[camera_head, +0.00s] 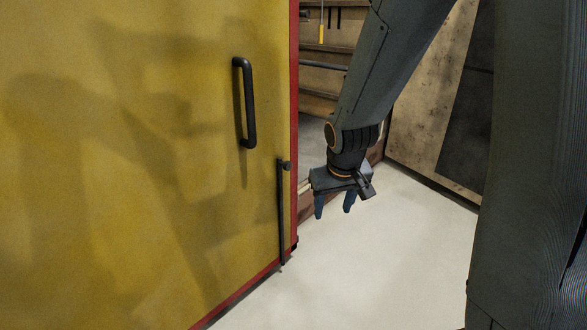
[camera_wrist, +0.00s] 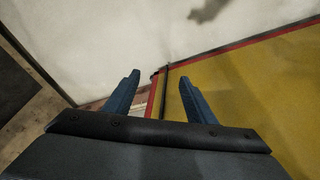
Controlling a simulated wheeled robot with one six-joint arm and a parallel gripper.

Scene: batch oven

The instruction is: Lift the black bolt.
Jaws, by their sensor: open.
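The black bolt (camera_head: 282,215) is a thin upright rod low on the yellow door, near its right edge. A small knob shows at its top and its lower end is near the floor. In the wrist view, the bolt (camera_wrist: 164,88) appears as a dark bar by the door's red edge, between my fingers in the picture. My gripper (camera_head: 334,208) points down, to the right of the bolt and apart from it. Its two blue fingers, also seen in the wrist view (camera_wrist: 160,80), are spread with nothing held between them.
The yellow door (camera_head: 150,170) fills the left, with a black handle (camera_head: 250,105) above the bolt. Brown shelves (camera_head: 322,75) stand behind my arm. A stained panel (camera_head: 425,110) stands at the back right. The pale floor (camera_head: 385,250) is clear.

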